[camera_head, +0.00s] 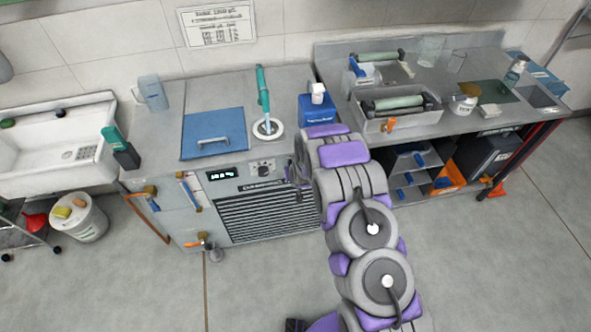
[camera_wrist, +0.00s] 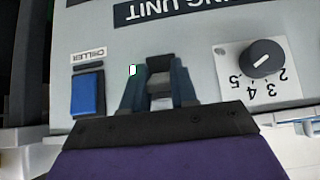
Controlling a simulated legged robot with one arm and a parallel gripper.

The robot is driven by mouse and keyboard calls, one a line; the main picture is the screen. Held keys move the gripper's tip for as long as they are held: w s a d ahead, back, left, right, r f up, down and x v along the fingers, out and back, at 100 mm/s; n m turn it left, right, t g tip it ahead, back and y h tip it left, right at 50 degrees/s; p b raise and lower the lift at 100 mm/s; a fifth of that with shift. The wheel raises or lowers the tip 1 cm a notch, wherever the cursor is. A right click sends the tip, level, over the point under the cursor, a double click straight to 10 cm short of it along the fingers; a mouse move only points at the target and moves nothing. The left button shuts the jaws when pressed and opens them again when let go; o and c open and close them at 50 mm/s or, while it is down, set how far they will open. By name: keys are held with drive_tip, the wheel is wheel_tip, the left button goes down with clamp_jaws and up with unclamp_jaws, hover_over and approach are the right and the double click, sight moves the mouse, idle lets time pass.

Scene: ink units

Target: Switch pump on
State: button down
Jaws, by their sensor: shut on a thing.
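In the wrist view, which shows the front panel upside down, my gripper (camera_wrist: 160,92) is shut on a small grey and black part (camera_wrist: 160,82), seemingly a switch on the panel. The fingers cover its sides, and any label on it is hidden. A blue rocker switch (camera_wrist: 88,94) labelled CHILLER is to the left of the fingers. A black dial (camera_wrist: 262,61) with numbers is to the right. In the head view, my gripper is at the right end of the cabinet's front panel (camera_head: 228,174), and my arm partly hides that area.
A blue lid (camera_head: 213,131) with a handle and a teal-handled tool (camera_head: 263,95) are on the cabinet top. A blue container (camera_head: 317,108) stands near my arm. A workbench with a roller tray (camera_head: 398,118) is at right, a sink (camera_head: 58,148) at left. The front floor is mostly clear.

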drive_tip(key=shift+w+a+r, duration=0.1)
drive_tip(key=shift+w+r, duration=0.15)
drive_tip(key=c, duration=1.2)
unclamp_jaws()
drive_tip(key=o, duration=0.3)
drive_tip(key=shift+f, duration=0.1)
drive_tip(key=shift+s, duration=0.1)
drive_tip(key=p+v, duration=0.2)
drive_tip(key=v, duration=1.5)
drive_tip(key=shift+a, duration=0.15)
